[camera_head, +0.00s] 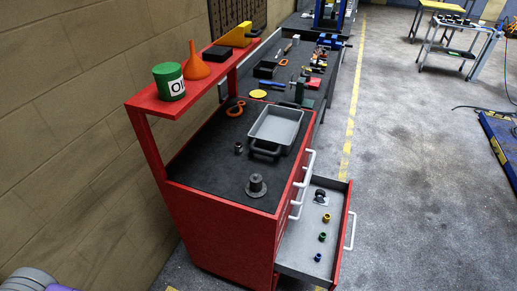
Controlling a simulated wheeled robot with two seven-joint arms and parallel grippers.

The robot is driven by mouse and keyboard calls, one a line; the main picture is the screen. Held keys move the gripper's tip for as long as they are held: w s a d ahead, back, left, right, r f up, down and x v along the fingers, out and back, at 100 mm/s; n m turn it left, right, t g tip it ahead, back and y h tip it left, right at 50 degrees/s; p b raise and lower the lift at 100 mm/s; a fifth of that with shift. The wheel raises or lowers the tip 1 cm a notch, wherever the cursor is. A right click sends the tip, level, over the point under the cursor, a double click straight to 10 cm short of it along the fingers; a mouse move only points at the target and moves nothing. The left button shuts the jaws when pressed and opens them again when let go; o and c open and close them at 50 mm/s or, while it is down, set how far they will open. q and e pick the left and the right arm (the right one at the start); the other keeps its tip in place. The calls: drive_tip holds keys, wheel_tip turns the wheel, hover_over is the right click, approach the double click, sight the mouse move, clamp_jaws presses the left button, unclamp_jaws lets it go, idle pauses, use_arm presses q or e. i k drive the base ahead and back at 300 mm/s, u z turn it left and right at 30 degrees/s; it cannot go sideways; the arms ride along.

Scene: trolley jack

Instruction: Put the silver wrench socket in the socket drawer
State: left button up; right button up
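A small dark-grey, metallic-looking cylinder (238,147) stands on the black top of the red tool cabinet (225,232); it looks like the silver wrench socket, but it is too small to be sure. A drawer (301,262) on the cabinet's right side is pulled open. In it are a yellow socket (326,217), a green socket (322,237), a blue socket (318,257) and a dark round part on a pale plate (320,203). Neither of my grippers is in view.
A grey tray (273,126) and a stepped grey metal part (256,187) stand on the cabinet top. A raised red shelf holds a green oil can (169,82) and an orange funnel (195,65). The floor right of the drawer is clear.

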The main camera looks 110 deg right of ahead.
sight(307, 219)
drive_tip(key=z, duration=2.05)
